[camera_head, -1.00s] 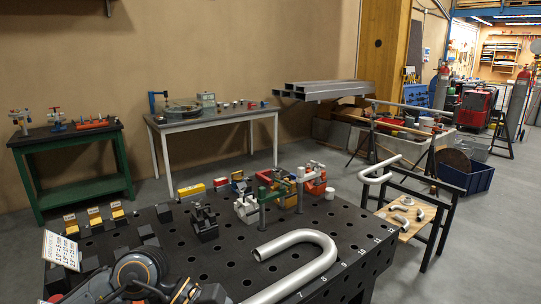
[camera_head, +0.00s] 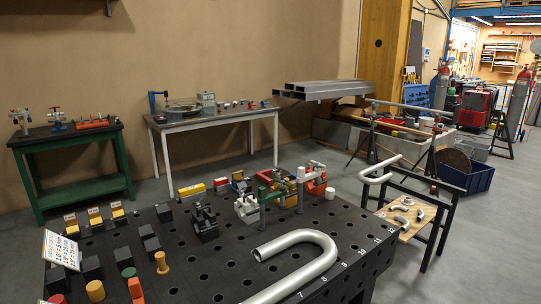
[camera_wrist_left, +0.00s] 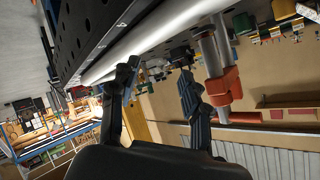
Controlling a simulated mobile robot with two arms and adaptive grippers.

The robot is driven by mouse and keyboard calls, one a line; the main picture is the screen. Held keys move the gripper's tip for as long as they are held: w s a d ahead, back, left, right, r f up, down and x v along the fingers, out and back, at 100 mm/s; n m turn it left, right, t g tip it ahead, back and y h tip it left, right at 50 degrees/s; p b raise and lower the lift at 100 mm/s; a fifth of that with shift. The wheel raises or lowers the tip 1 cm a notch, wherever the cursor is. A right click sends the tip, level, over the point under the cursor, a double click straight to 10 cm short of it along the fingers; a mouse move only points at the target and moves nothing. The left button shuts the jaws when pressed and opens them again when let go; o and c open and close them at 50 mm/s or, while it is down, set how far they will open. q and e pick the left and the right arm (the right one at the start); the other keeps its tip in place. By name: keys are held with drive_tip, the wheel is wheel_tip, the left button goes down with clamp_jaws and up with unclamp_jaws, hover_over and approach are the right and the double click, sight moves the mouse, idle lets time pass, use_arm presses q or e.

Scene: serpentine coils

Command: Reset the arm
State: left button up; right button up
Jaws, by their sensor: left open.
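My left gripper (camera_wrist_left: 158,82) shows in the left wrist view, with its two dark fingers spread apart and nothing held between them. It is out of the head view. The wrist view is strongly tilted. In it, a pale tube (camera_wrist_left: 108,62) runs along the edge of the dark perforated table behind one finger. A grey post with an orange clamp (camera_wrist_left: 224,87) stands to the right of the other finger. In the head view, a U-bent silver tube (camera_head: 322,243) lies on the black perforated table (camera_head: 215,262). My right gripper is in neither view.
Dark, yellow, orange and green blocks stand at the table's left, near a white sign (camera_head: 61,249). Clamps and a green-and-grey fixture (camera_head: 282,190) stand along its far edge. A rack with a bent pipe (camera_head: 378,172) is to the right.

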use_arm(q)
drive_tip(key=s+f+n+g, duration=0.3)
drive_tip(key=s+f+g, duration=0.1)
drive_tip(key=s+f, duration=0.4)
drive_tip(key=s+f+n+g, duration=0.2)
drive_tip(key=s+f+g, duration=0.3)
drive_tip(key=s, duration=0.5)
wheel_tip(320, 180, down, 27)
drive_tip(key=s+a+g, duration=0.1)
drive_tip(key=s, duration=0.1)
drive_tip(key=s+a+f+g, duration=0.1)
drive_tip(key=s+a+f, duration=0.2)
drive_tip(key=s+f, duration=1.1)
drive_tip(key=shift+s+f, duration=0.15)
drive_tip(key=shift+s, duration=0.85)
